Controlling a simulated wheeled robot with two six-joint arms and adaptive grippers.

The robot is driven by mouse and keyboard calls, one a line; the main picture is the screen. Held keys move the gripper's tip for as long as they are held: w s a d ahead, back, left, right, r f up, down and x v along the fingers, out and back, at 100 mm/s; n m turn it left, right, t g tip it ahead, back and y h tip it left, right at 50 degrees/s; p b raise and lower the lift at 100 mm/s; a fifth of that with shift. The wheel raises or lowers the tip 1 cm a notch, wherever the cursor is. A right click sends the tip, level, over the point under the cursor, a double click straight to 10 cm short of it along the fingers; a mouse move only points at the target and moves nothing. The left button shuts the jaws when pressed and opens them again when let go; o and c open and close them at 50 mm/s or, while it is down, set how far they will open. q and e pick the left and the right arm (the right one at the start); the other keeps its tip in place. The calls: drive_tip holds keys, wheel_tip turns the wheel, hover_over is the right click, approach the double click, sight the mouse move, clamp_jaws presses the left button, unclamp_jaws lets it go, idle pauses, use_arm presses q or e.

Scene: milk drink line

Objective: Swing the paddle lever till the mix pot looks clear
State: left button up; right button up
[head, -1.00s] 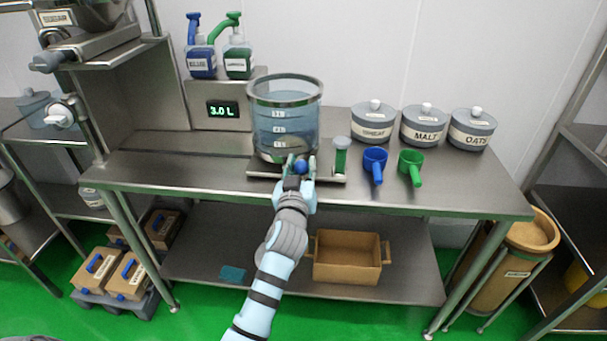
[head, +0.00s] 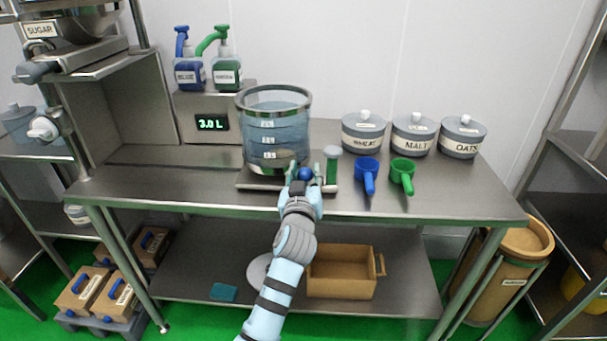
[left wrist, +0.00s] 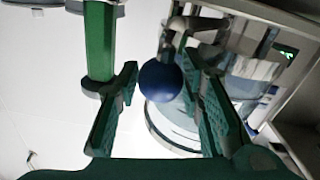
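The mix pot (head: 276,128) is a clear cylinder with a grey rim and white level marks, standing on a metal base (head: 246,181) on the bench. Its contents look bluish and see-through, with a darker patch low down that I cannot make out. The paddle lever's blue ball knob (head: 305,174) is at the pot's front right; it also shows in the left wrist view (left wrist: 160,80). My left gripper (head: 304,180) has its green fingers on either side of the knob, apparently with slight gaps. My right gripper is out of view.
A green tube with a pale cap (head: 332,168) stands just right of my left gripper. Blue (head: 367,175) and green (head: 402,176) scoops and several lidded jars are farther right. A display (head: 211,123) reads 3.0 L. The bench front right is clear.

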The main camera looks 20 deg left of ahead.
sight(305, 168)
use_arm(q)
drive_tip(key=shift+o, duration=1)
drive_tip(key=shift+s+d, duration=0.1)
drive_tip(key=shift+r, duration=0.2)
wheel_tip(305, 168, up, 10)
drive_tip(key=shift+f, duration=0.2)
